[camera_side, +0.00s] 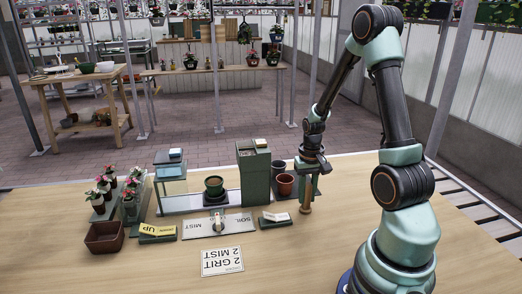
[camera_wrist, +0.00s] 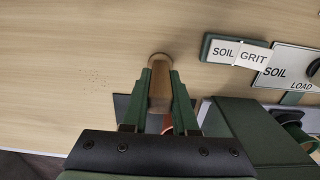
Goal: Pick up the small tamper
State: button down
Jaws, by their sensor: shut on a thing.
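The small tamper (camera_wrist: 160,84) is a wooden rod with a round end, seen between the two green fingers of my gripper (camera_wrist: 159,88) in the wrist view. My gripper is shut on it. In the side view my gripper (camera_side: 306,180) is at the right of the row of devices, and the tamper (camera_side: 305,198) hangs upright below it. Its lower end is at or just above the table; I cannot tell which. Its upper part is hidden by the gripper.
Terracotta pots (camera_side: 286,184) stand just left of my gripper, beside a tall green box (camera_side: 253,175). The SOIL/GRIT block (camera_side: 275,218) lies in front. A dial plate (camera_side: 218,227) and a "2 GRIT 2 MIST" card (camera_side: 222,261) lie further left.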

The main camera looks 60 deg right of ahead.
notch_tip(320, 180, up, 20)
dwell(0.5)
